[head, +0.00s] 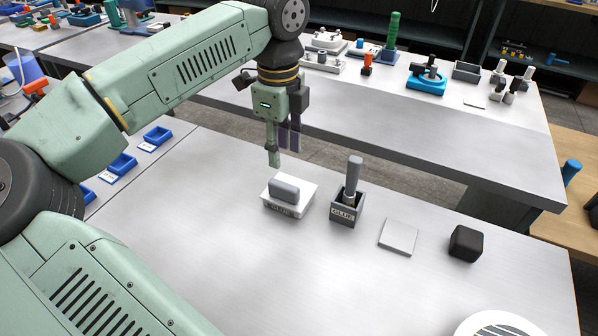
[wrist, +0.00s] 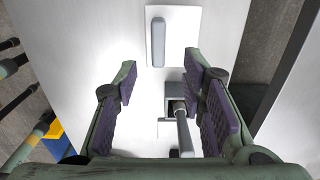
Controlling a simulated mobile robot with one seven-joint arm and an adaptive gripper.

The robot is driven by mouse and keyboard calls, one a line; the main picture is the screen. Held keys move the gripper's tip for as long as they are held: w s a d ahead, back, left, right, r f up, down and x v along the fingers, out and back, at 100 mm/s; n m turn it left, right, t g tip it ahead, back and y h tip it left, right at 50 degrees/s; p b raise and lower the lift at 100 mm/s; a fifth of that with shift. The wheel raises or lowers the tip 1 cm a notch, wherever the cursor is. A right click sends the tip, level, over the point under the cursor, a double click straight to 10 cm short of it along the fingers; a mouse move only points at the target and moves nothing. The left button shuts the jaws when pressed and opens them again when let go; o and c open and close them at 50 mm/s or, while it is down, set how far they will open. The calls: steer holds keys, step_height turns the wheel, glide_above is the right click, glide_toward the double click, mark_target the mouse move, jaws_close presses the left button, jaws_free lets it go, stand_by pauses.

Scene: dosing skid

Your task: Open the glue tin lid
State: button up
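The glue tin (head: 283,209) is a low white box marked GLUE, standing on the grey bench. Its lid (head: 302,194) has a thick grey bar handle (head: 286,188) and lies flat on top. In the wrist view the lid (wrist: 184,35) is a white square at the top, with the bar (wrist: 158,42) near its left side. My gripper (head: 280,156) hangs above and behind the tin, fingers pointing down. In the wrist view my gripper (wrist: 162,78) is open, its purple-padded fingers wide apart with nothing held. The tin's body is hidden there beneath the lid.
A grey open holder (head: 344,213) marked GLUE, with a grey-handled tool (head: 354,175) upright in it, stands close right of the tin. Further right are a flat pale plate (head: 398,236) and a black block (head: 466,244).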

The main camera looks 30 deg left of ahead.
mark_target(283, 185)
step_height(283, 185, down, 11)
steer(key=shift+s+r+p, duration=0.15)
steer(key=shift+p, duration=0.9)
steer(key=shift+c, duration=0.4)
jaws_close()
